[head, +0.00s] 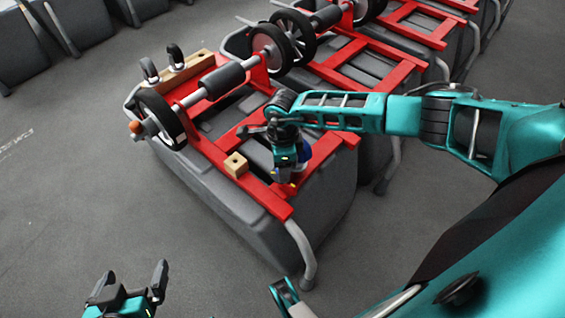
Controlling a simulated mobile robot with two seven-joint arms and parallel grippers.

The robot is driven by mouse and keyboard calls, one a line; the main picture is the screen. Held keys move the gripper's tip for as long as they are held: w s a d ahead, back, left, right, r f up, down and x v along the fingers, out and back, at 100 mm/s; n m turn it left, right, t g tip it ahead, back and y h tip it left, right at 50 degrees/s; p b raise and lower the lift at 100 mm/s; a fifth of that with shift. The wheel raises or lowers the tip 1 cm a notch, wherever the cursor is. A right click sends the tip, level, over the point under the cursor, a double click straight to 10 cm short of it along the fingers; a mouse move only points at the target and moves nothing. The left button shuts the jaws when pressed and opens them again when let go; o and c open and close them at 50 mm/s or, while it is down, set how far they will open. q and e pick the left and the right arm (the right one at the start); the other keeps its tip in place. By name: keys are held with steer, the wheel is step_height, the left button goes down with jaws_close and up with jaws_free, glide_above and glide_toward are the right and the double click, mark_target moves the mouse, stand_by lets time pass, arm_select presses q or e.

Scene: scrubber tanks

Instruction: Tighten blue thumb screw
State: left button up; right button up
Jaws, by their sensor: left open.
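My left gripper (132,279) is at the bottom left of the head view, over bare floor. Its two dark fingers are spread apart and nothing is between them. My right gripper (286,181) points down at the front right part of the red frame (215,153) on the nearest grey tank (240,211). A small dark blue part (304,154), which may be the blue thumb screw, shows just right of the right gripper. The gripper hides much of this spot. I cannot tell whether its fingers touch or hold the blue part.
A wooden block (236,164) sits on the red frame left of my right gripper. A black wheel (160,119) and a dark roller (222,80) are at the tank's far side. More tanks stand behind. The floor (70,200) at left is clear.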

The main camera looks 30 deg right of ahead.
step_height(320, 180, up, 13)
steer(key=p, duration=0.3)
stand_by(0.4)
